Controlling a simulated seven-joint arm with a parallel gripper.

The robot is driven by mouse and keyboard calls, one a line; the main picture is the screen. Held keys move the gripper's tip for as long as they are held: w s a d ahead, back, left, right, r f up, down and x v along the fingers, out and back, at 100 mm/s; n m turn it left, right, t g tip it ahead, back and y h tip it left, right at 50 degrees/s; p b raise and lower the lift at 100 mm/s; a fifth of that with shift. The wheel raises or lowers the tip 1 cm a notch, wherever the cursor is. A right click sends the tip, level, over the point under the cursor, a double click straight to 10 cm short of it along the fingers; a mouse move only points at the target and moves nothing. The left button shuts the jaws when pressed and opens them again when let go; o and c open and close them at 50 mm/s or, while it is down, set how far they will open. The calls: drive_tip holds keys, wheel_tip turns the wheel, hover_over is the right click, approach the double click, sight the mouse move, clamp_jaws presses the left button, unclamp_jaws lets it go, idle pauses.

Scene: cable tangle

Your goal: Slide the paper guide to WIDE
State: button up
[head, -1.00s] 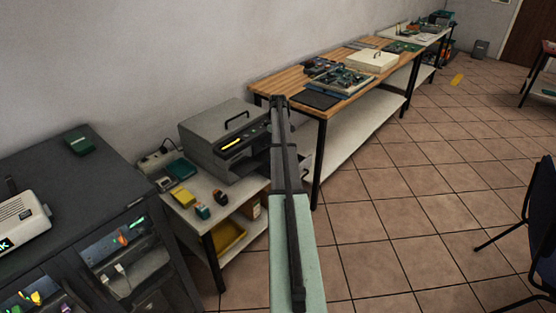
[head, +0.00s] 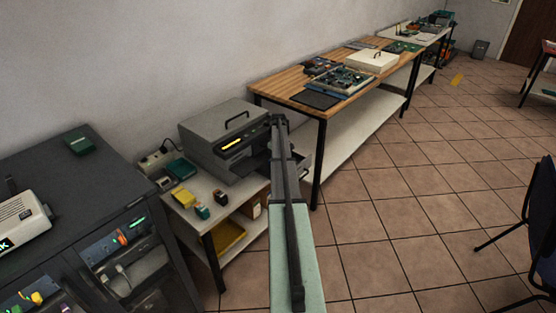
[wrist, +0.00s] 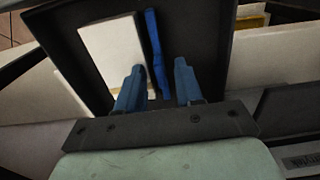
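The grey printer (head: 222,140) stands on a low white table, and its tray (head: 303,166) is pulled out at its right, partly behind my arm. In the wrist view the dark tray (wrist: 205,35) holds a stack of white paper (wrist: 112,50). The paper guide looks like the upright blue strip (wrist: 155,45) just right of the paper. My gripper (wrist: 158,84) is open, its two blue fingers apart. In the picture the strip's lower end lies between the fingertips, nearer the left one. I cannot tell whether they touch it. My fingertips are hidden in the head view.
Small yellow and green items (head: 183,198) lie on the white table (head: 235,204) in front of the printer. A dark cabinet (head: 60,190) stands at the left. A wooden bench (head: 285,90) with circuit boards is behind my arm.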

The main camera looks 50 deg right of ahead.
clamp_jaws()
idle(1.3)
